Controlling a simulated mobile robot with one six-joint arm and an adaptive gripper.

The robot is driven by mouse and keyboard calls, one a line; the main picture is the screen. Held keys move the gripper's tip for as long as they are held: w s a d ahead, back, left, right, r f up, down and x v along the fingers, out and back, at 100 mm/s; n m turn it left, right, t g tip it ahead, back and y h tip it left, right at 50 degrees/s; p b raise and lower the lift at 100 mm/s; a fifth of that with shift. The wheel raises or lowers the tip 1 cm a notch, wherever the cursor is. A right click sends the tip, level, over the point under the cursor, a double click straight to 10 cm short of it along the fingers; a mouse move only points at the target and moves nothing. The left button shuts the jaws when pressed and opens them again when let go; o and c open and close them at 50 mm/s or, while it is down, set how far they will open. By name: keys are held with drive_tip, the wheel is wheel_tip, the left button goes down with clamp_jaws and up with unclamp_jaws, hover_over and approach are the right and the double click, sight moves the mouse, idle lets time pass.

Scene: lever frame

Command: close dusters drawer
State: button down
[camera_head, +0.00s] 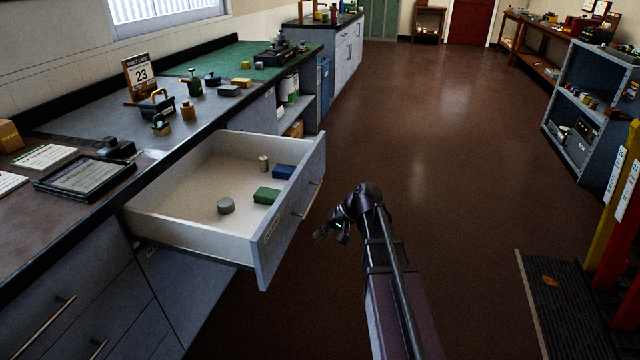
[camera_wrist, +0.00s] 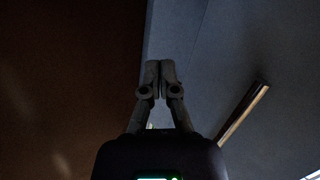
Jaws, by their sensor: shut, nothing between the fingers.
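The open drawer (camera_head: 175,198) is pulled well out from the grey cabinet under the counter, on the left in the head view. Its grey front (camera_head: 290,210) carries a bar handle (camera_head: 314,200) and a small label too small to read. Inside lie a grey round piece, a green block, a blue block and a small pale cylinder. My gripper (camera_head: 322,235) is just right of the drawer front, by the handle. In the wrist view my gripper (camera_wrist: 160,68) is shut and empty, with a grey front face (camera_wrist: 215,50) and a bar handle (camera_wrist: 243,113) to the right.
The dark counter (camera_head: 75,130) holds a calendar, a framed tablet and several small items. Closed drawers (camera_head: 60,290) lie below at the left. The brown floor (camera_head: 440,130) is clear ahead. A grey shelf (camera_head: 585,110) and red and yellow posts stand at the right.

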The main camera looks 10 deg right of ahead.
drive_tip(key=w+d+r+m+t+y+b, duration=0.2)
drive_tip(key=w+d+t+y+b, duration=0.15)
drive_tip(key=w+d, duration=0.45)
drive_tip(key=m+t+y+b, duration=0.1)
drive_tip(key=t+y+b, duration=0.2)
drive_tip(key=y, duration=0.1)
approach(313, 174)
drive_tip(key=v, duration=0.6)
drive_tip(key=shift+s+d, duration=0.1)
drive_tip(key=shift+f, duration=0.1)
drive_tip(key=x, duration=1.4)
drive_tip(key=shift+d, duration=0.1)
